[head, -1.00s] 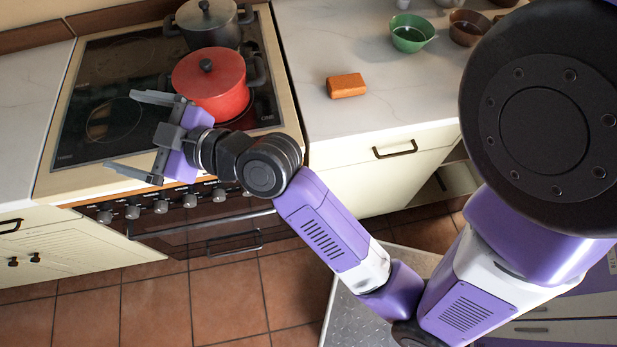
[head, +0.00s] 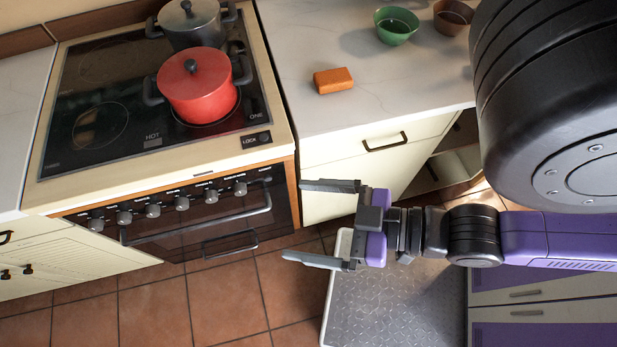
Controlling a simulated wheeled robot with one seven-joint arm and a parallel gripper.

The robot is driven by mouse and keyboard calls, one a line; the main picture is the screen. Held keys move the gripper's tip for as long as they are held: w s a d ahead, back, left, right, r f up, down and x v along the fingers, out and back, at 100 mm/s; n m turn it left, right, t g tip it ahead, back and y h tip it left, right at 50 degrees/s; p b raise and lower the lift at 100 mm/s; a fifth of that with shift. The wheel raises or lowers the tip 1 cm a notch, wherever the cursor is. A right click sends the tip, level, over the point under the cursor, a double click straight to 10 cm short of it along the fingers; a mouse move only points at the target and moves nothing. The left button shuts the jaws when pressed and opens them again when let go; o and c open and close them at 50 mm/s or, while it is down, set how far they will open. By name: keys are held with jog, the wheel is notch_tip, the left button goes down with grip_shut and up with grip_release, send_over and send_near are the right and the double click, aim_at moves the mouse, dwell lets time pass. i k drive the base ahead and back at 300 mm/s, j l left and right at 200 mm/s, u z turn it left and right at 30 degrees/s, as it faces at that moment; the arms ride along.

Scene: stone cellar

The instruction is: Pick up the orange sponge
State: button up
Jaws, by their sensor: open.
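The orange sponge (head: 333,80) is a small block lying on the white marbled counter, right of the stove. It is fully in view and nothing touches it. My gripper (head: 306,222) is open and empty. Its two fingers point left in the picture. It is in front of the counter, below the sponge in the picture and well apart from it.
A red pot (head: 199,92) and a dark grey pot (head: 190,27) stand on the black stove top (head: 100,75). A green bowl (head: 396,28) and a brown bowl (head: 452,18) are at the counter's back right. The counter around the sponge is clear.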

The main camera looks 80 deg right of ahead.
aim_at(338, 79)
jog(key=i+j, duration=0.15)
jog(key=i+j+z, duration=0.2)
jog(key=j+z, duration=0.25)
jog(key=j, duration=0.15)
jog(key=i+j+z, duration=0.2)
jog(key=k+j+z, duration=0.1)
jog(key=z, duration=1.35)
